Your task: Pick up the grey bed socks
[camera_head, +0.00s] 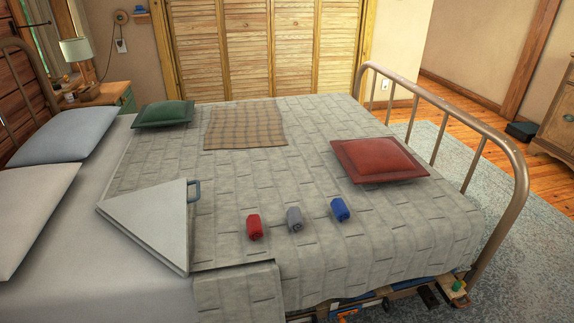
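The grey bed socks (295,219) show as a small rolled grey bundle on the bed's grey quilt (330,259). They lie between a red rolled bundle (254,227) on their left and a blue rolled bundle (340,210) on their right, with bare quilt on both sides. Nothing touches or covers them. Neither of my grippers is in view.
A red cushion (380,160) lies behind and right of the bundles. A folded pale triangle of cloth (150,229) lies at left. A plaid blanket (245,125) and green cushion (163,113) lie farther back. A metal bed rail (465,122) rises at right.

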